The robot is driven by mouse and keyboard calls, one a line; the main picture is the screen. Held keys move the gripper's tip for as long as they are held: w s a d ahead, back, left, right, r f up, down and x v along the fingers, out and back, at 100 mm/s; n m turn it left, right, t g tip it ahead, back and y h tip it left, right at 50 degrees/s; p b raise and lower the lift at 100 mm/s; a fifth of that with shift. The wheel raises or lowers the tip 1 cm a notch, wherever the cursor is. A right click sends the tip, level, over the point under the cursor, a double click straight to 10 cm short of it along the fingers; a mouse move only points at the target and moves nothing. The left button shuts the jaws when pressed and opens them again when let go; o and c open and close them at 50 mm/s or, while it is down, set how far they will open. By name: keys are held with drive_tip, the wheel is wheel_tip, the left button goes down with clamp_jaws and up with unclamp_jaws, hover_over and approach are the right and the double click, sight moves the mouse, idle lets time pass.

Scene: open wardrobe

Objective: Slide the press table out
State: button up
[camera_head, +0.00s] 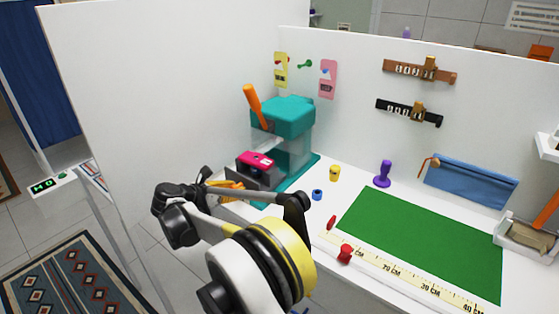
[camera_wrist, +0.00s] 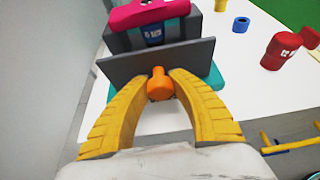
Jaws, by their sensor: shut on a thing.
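The teal press (camera_head: 285,118) with its raised orange lever (camera_head: 254,103) stands at the back left of the white worktop. Its dark grey press table (camera_head: 262,178) sits low at the front, with a pink block on top. In the wrist view the table's upright grey front plate (camera_wrist: 120,67) carries an orange knob (camera_wrist: 160,90). My gripper (camera_wrist: 160,77) has its yellow fingers closed around this knob, one on each side. In the head view my gripper (camera_head: 228,190) is at the front of the press, partly hidden by my own arm.
The pink block (camera_wrist: 148,12) has a blue piece (camera_wrist: 154,35) below it. A blue ring (camera_head: 317,194), a yellow cup (camera_head: 335,172) and red stamps (camera_head: 345,253) stand right of the press. A green mat (camera_head: 420,240) lies farther right. A white wall closes the left side.

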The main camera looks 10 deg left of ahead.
drive_tip(key=shift+s+a, duration=0.25)
drive_tip(key=shift+s, duration=0.15)
drive_tip(key=o, duration=0.6)
drive_tip(key=shift+s, duration=0.2)
drive_tip(key=shift+s+a, duration=0.15)
drive_tip(key=shift+s, duration=0.2)
drive_tip(key=shift+o, duration=1.1)
drive_tip(key=shift+s+a, duration=0.25)
drive_tip(key=shift+s, duration=0.35)
